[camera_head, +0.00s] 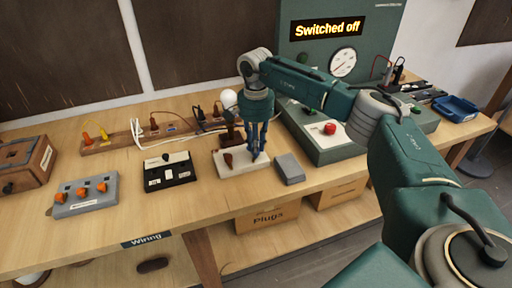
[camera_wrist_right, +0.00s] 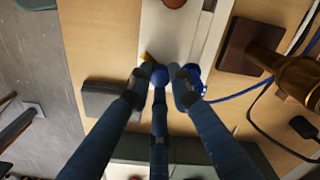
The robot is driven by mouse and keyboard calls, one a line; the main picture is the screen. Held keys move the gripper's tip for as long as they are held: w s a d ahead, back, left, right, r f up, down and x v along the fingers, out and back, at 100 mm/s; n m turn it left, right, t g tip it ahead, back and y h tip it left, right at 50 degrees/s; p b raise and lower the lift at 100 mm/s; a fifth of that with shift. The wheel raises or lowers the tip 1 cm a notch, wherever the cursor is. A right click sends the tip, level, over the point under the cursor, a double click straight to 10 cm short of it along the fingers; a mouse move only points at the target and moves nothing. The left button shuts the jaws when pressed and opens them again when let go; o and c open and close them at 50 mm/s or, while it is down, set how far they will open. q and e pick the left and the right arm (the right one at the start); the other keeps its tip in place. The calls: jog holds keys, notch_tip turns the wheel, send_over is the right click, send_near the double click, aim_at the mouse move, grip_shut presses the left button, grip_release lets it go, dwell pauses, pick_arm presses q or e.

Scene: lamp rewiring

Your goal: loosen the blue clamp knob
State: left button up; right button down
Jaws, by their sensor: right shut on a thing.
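My right gripper (camera_head: 258,155) points straight down over a pale clamp board (camera_head: 233,170) on the bench. In the right wrist view, my right gripper (camera_wrist_right: 160,88) has its fingers closed around the blue clamp knob (camera_wrist_right: 159,75), touching it. The fingers hide the knob in the head view. A yellow bit shows beside the knob, and a blue wire runs off to the right of it. A brown knob (camera_head: 228,159) stands at the left end of the board. My left gripper is in neither view.
A grey block (camera_head: 289,168) lies close to the right of the board. A green test station (camera_head: 322,148) with a red button (camera_head: 330,128) stands behind it; its sign (camera_head: 327,27) reads "Switched off". A lamp with a white bulb (camera_head: 228,99) stands behind my gripper. A black box (camera_head: 168,172) is at left.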

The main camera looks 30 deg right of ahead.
jog(key=n, duration=0.4)
jog(key=shift+w+r, duration=0.1)
jog(key=shift+r, duration=0.05)
jog(key=shift+n+b, duration=0.35)
jog(key=shift+n, duration=1.75)
jog(key=c, duration=1.8)
grip_release()
jog(key=shift+c, duration=0.2)
jog(key=shift+a, duration=0.1)
notch_tip(320, 180, up, 12)
jog(key=shift+s, duration=0.2)
